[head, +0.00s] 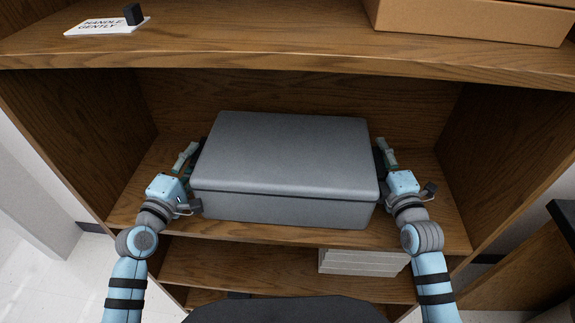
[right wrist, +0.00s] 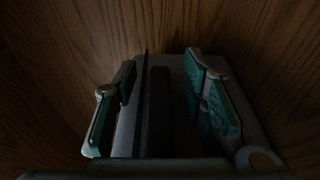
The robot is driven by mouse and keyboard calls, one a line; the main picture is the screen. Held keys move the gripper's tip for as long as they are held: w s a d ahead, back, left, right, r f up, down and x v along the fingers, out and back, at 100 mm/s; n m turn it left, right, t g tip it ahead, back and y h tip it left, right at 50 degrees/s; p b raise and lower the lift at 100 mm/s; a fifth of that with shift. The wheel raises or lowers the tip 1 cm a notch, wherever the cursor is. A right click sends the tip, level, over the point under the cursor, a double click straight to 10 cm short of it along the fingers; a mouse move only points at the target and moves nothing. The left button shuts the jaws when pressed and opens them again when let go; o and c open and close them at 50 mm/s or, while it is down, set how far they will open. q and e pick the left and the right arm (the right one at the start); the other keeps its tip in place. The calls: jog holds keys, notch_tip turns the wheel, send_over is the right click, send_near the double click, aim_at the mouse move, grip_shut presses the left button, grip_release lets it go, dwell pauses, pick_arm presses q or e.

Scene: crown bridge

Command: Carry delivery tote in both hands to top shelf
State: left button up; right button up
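The grey lidded delivery tote (head: 285,160) sits on a middle shelf of a wooden bookcase in the head view. My left gripper (head: 190,162) is at the tote's left end, partly hidden by it; whether its fingers are open is not clear. My right gripper (head: 384,160) is at the tote's right end. In the right wrist view, the right gripper (right wrist: 160,105) has its fingers spread apart, with a dark upright bar (right wrist: 160,110), seemingly the tote's handle, between them and gaps on both sides. The top shelf (head: 250,40) is above and behind the tote.
On the top shelf, a "HANDLE GENTLY" card (head: 105,26) with a small black block (head: 133,13) lies at left. A cardboard box (head: 470,20) stands at right. The shelf between them is clear. The upper board's front edge overhangs the tote's bay. White stacked items (head: 362,262) lie on the shelf below.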

pick_arm(q)
grip_shut()
pick_arm(e)
grip_shut()
pick_arm(q)
jog(key=shift+r, duration=0.15)
pick_arm(e)
jog(key=shift+r, duration=0.15)
